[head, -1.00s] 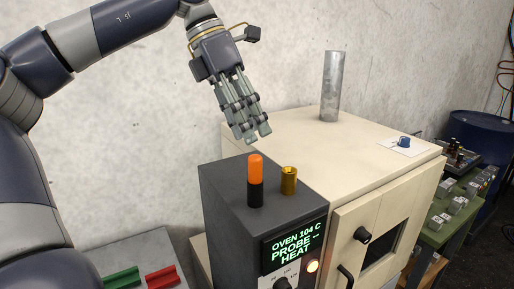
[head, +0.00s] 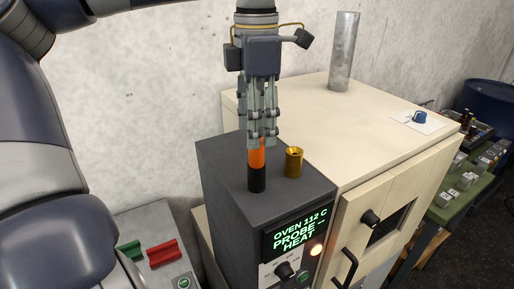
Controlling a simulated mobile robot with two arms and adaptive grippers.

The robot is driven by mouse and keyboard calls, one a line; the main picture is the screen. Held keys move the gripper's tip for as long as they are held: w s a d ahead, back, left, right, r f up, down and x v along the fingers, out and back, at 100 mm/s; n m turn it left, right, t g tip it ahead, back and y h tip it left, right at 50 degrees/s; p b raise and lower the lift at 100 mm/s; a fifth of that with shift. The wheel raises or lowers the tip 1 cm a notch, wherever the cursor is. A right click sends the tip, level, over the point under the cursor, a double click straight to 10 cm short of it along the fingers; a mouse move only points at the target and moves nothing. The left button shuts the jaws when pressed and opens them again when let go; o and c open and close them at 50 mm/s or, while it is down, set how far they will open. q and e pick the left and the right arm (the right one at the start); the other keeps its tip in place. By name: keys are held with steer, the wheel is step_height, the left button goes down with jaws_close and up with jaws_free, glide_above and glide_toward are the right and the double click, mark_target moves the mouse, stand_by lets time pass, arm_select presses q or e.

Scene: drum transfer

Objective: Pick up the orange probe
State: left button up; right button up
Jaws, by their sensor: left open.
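The orange probe (head: 257,155) stands upright with its black lower part (head: 257,180) on top of the dark grey control box. My left gripper (head: 261,138) points straight down over it, with its fingers around or just in front of the probe's orange top. The top end of the probe is hidden by the fingers. The gripper is open; whether a finger touches the probe cannot be told. My right gripper is not in view.
A brass cylinder (head: 293,162) stands close to the right of the probe. The cream oven (head: 300,105) carries a clear tube (head: 343,52) and a blue knob on a white card (head: 419,117). Red (head: 163,253) and green (head: 130,250) blocks lie at lower left.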

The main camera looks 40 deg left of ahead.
mark_target(256, 163)
arm_select(q)
steer(key=f, duration=0.1)
steer(key=f+p, duration=0.2)
steer(key=shift+s+d, duration=0.2)
steer(key=shift+s, duration=0.05)
steer(key=shift+f, duration=0.55)
steer(key=shift+w+a, duration=0.1)
jaws_close()
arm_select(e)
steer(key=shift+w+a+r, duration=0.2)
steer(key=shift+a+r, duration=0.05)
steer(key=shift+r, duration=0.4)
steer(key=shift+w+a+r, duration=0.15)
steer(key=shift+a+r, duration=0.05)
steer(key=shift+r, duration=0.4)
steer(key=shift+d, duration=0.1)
